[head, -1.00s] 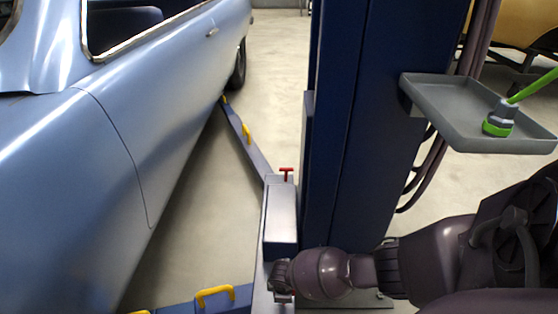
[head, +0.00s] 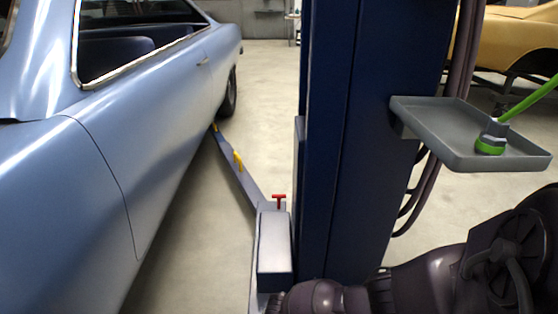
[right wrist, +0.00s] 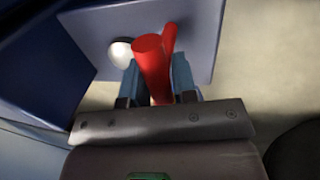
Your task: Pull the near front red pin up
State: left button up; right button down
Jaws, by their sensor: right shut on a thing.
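In the right wrist view my right gripper (right wrist: 158,84) is shut on a red pin (right wrist: 151,58), with one blue-grey finger on each side of it. The pin's red crossbar points toward the camera, and its lower end is hidden, so I cannot tell how high it sits. Beneath it is a blue-grey plate of the lift arm (right wrist: 205,30). In the head view this pin and the gripper's fingers are out of sight; only my right arm shows at the lower right. Another red T-shaped pin (head: 279,199) stands upright farther back. My left gripper is not in view.
A dark blue lift post (head: 345,140) stands right of the light blue car (head: 150,110). A grey tray (head: 440,118) with a green-ended tool (head: 493,138) juts from the post above my right arm. Dark hoses hang behind it. A round white knob (right wrist: 121,53) sits beside the gripped pin.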

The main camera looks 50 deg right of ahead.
jog(key=shift+w+d+r+p, duration=0.1)
jog(key=shift+w+r+p, duration=0.05)
jog(key=shift+r+p, duration=0.55)
jog(key=shift+w+r+p, duration=0.1)
jog(key=shift+r+p, duration=0.35)
jog(key=shift+r, duration=0.45)
jog(key=shift+s+r+p, duration=0.1)
jog(key=shift+r+p, duration=0.25)
jog(key=shift+r, duration=0.15)
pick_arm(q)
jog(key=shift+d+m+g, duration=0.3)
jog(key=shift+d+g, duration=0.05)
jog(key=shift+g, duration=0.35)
pick_arm(e)
jog(key=shift+f, duration=0.1)
jog(key=c, duration=1)
grip_release()
jog(key=shift+s, duration=0.1)
jog(key=shift+o, duration=0.3)
